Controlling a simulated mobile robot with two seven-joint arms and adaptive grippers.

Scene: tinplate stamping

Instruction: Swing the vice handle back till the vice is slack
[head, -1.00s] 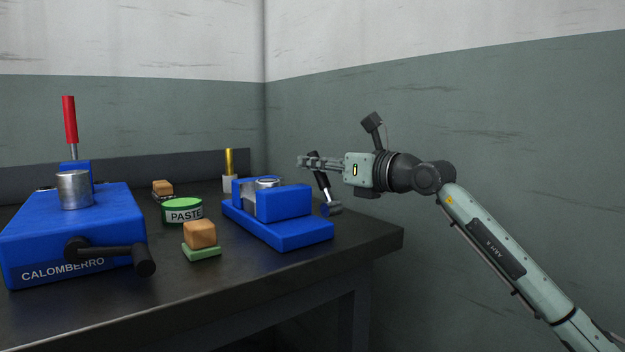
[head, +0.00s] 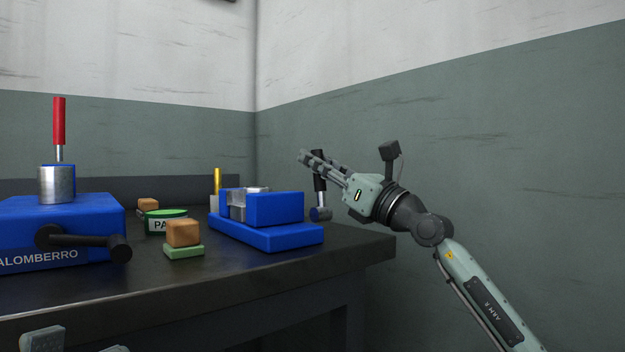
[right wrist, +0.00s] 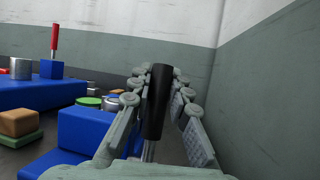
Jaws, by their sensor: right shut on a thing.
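The small blue vice (head: 265,236) stands near the right end of the bench, with a pale metal piece (head: 257,189) showing at its jaws. Its black-gripped handle (head: 319,184) stands about upright from a grey hub at the vice's right end. My right gripper (head: 312,161) is shut on the handle, its fingers pointing up and left. In the right wrist view the handle's black grip (right wrist: 157,100) stands between the fingers (right wrist: 158,80). Grey parts, seemingly my left gripper (head: 78,342), just show at the bottom left edge; their opening is unclear.
A large blue CALOMBERRO block (head: 75,215) with a black crank (head: 85,240), metal cylinder and red lever stands left. Between are a green paste tin (head: 166,221), a wooden block on a green pad (head: 184,251) and a brass-topped piece (head: 217,182). Walls stand behind and right.

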